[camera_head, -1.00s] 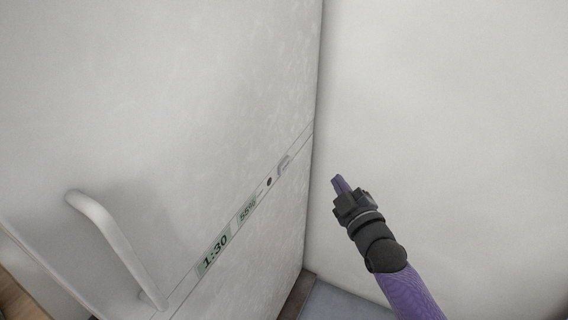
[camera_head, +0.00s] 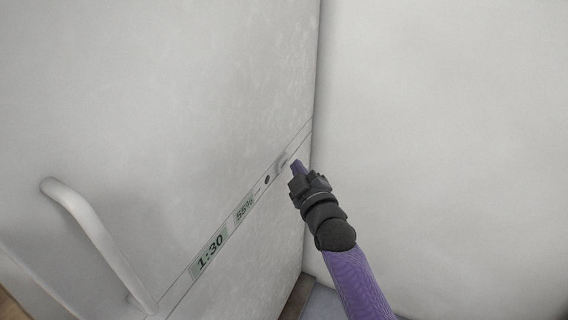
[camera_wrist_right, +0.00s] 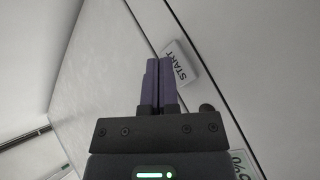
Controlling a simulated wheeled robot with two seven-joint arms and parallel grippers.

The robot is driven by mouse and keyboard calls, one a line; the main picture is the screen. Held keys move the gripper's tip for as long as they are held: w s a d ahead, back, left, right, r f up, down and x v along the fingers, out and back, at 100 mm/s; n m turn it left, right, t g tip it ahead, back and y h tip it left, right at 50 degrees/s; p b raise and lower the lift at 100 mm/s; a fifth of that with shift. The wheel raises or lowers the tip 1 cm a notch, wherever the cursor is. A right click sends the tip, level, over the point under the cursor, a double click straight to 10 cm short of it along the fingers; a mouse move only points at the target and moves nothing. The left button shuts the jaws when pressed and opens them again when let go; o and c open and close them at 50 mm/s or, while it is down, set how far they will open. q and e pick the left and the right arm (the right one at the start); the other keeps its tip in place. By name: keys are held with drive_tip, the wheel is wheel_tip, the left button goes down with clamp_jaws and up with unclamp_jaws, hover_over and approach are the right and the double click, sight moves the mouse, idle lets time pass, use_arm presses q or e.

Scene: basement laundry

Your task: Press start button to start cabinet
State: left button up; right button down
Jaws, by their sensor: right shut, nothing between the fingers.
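The white cabinet (camera_head: 150,110) fills the left of the head view, with a light handle (camera_head: 95,235) and a slanted control strip. The strip carries a 1:30 display (camera_head: 208,254), a 55% display (camera_head: 244,208), a small dark knob (camera_head: 267,180) and the start button (camera_head: 281,163) near its right end. In the right wrist view the start button (camera_wrist_right: 181,63) reads START and lies just right of the fingertips. My right gripper (camera_head: 296,164) is shut and empty, its purple fingers close to the button. I cannot tell whether they touch it. My left gripper is not in view.
The handle sticks out at the lower left.

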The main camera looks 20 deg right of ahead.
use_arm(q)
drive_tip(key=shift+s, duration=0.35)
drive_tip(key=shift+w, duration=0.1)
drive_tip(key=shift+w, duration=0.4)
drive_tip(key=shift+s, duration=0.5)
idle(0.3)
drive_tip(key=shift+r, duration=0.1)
use_arm(e)
drive_tip(key=shift+w+a, duration=0.1)
drive_tip(key=shift+w+a, duration=0.1)
drive_tip(key=shift+w, duration=0.05)
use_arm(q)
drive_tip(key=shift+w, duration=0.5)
use_arm(e)
drive_tip(key=shift+w, duration=0.1)
